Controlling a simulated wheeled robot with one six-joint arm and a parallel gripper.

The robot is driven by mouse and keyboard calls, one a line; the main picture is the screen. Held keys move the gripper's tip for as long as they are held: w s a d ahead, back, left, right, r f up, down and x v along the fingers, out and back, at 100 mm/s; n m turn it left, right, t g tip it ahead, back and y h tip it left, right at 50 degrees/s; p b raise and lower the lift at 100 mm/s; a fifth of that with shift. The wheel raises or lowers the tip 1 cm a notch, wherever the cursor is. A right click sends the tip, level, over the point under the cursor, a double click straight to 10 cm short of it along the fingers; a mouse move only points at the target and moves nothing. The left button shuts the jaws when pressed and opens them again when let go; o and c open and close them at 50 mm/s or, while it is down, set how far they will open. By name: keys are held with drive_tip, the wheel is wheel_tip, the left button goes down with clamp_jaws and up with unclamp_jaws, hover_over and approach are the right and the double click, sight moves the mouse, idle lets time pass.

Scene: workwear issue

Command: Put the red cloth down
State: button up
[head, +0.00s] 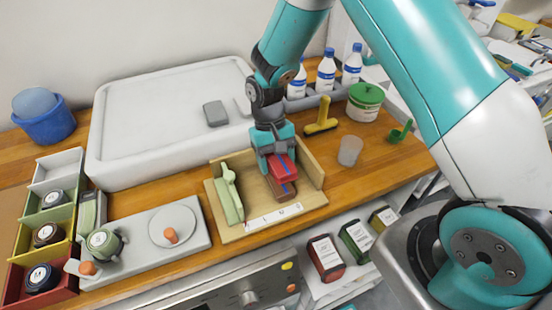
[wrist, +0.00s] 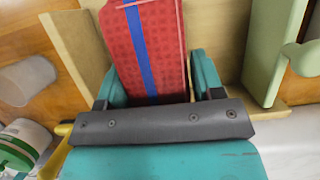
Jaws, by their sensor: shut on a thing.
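A folded red cloth (head: 283,167) with a blue stripe is held in my gripper (head: 274,155), over the right part of a shallow wooden tray (head: 241,233). The red cloth (wrist: 170,45) fills the space between the fingers in the wrist view, where my gripper (wrist: 152,92) is shut on it. A pale green item (head: 228,196) lies in the tray's left part.
A clear cup (head: 350,151), a yellow-handled tool (head: 322,118) and a green-lidded tub (head: 365,101) stand right of the tray. A grey board (head: 150,240) with a white disc lies left. A large white basin (head: 160,125) is behind.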

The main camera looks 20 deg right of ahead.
drive_tip(key=shift+f, duration=0.3)
drive_tip(key=o, duration=1)
drive_tip(key=shift+r, duration=0.3)
drive_tip(key=b+v, duration=0.3)
drive_tip(key=v, duration=0.8)
drive_tip(key=shift+r, duration=0.4)
drive_tip(key=s+a+r+n+t+y, duration=0.1)
drive_tip(key=s+r+n, duration=0.1)
drive_tip(key=s, duration=0.6)
drive_tip(key=s+a+r+n+t+y, duration=0.1)
drive_tip(key=s+a+r+n, duration=0.1)
drive_tip(key=s+r, duration=0.3)
drive_tip(key=s+a+r+n+t+y, duration=0.1)
drive_tip(key=s+r+n+t+y, duration=0.1)
drive_tip(key=s, duration=0.8)
wheel_tip(320, 180, up, 2)
drive_tip(key=shift+s+a+r+n, duration=0.15)
drive_tip(key=shift+s+a+n, duration=0.2)
drive_tip(key=shift+n, duration=0.25)
